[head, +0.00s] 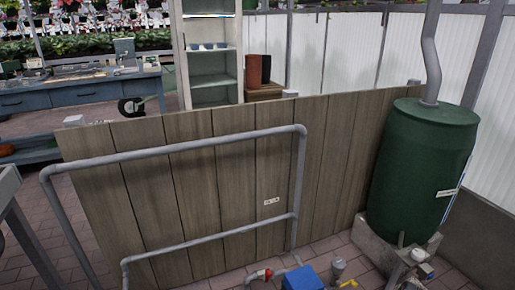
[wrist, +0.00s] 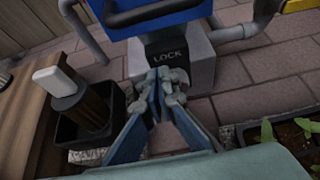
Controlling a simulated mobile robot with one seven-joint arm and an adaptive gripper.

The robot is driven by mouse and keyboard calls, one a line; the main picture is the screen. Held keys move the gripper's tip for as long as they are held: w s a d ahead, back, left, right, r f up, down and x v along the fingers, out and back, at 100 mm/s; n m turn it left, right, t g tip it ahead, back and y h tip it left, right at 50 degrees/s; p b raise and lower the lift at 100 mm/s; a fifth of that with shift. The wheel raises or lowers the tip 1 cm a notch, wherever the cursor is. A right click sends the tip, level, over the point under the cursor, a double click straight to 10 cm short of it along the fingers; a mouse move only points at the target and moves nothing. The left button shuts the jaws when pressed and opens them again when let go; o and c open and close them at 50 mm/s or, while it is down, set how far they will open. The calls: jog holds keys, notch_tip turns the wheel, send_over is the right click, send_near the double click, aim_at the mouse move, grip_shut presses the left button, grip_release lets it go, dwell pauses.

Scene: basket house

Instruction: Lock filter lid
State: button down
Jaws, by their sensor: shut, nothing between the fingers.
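The filter shows in the wrist view as a blue body (wrist: 165,28) at the top edge, with a black curved bar (wrist: 150,14) across it. Below it is a grey block (wrist: 203,62) with the word LOCK on its front. In the head view a blue box (head: 303,279), likely the same filter, is cut off by the bottom edge. My gripper (wrist: 160,73) is shut and empty, its fingertips in front of the block just under the LOCK word. I cannot tell whether they touch it. The top of the lid is out of view. My gripper is not in the head view.
Grey pipes (wrist: 85,30) flank the filter. A black pot with a white-topped tool (wrist: 62,80) stands at left, a planter with seedlings (wrist: 290,140) at right. The head view shows a wooden panel (head: 225,160), a pipe frame (head: 180,150) and a green barrel (head: 420,165). Brick floor lies between.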

jog(key=shift+s+d+p, duration=0.1)
jog(key=shift+s+d, duration=0.25)
jog(key=shift+s, duration=0.55)
jog(key=shift+s+d+p, duration=0.15)
jog(key=shift+s+d, duration=0.25)
jog(key=shift+s, duration=0.45)
jog(key=shift+s+d+p, duration=0.1)
jog(key=shift+s+d, duration=0.25)
jog(key=shift+s, duration=0.55)
jog(key=w+b, duration=0.1)
jog(key=w, duration=0.5)
jog(key=shift+w+d+f, duration=0.2)
jog(key=shift+w, duration=0.15)
